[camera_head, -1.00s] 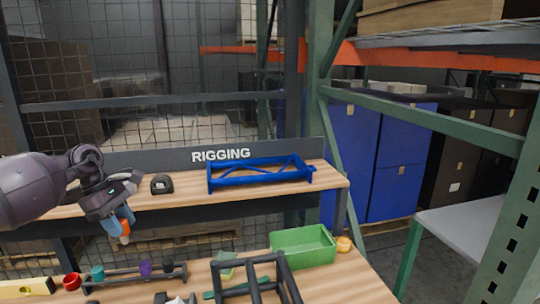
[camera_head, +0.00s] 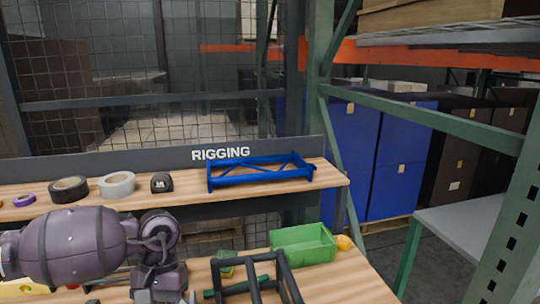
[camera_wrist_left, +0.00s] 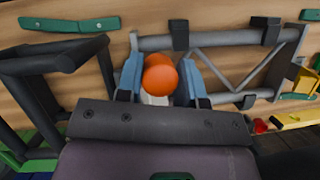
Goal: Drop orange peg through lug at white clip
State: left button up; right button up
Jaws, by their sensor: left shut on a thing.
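The orange peg (camera_wrist_left: 160,76) shows its round orange end in the wrist view, between the two blue fingers of my left gripper (camera_wrist_left: 161,62), which is shut on it. A small whitish patch (camera_wrist_left: 153,99) shows just below the peg; I cannot tell whether it is the white clip. A grey tube frame (camera_wrist_left: 228,42) with diagonal braces and dark blocks lies just beyond and right of the fingers. In the head view my left arm reaches low over the bench, and its fingertips are out of the picture. The lug cannot be made out. My right gripper is not in view.
A black tube frame (camera_head: 256,291) stands close to the right of my left wrist; it also shows in the wrist view (camera_wrist_left: 40,66). A green bin (camera_head: 303,246) stands behind it. A yellow level (camera_wrist_left: 296,119) lies at right. A blue rack (camera_head: 260,172) sits on the shelf.

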pick_arm(q)
jog(key=shift+r+p, duration=0.3)
jog(key=shift+r, duration=0.75)
jog(key=shift+r+p, duration=0.35)
jog(key=shift+r, duration=1.05)
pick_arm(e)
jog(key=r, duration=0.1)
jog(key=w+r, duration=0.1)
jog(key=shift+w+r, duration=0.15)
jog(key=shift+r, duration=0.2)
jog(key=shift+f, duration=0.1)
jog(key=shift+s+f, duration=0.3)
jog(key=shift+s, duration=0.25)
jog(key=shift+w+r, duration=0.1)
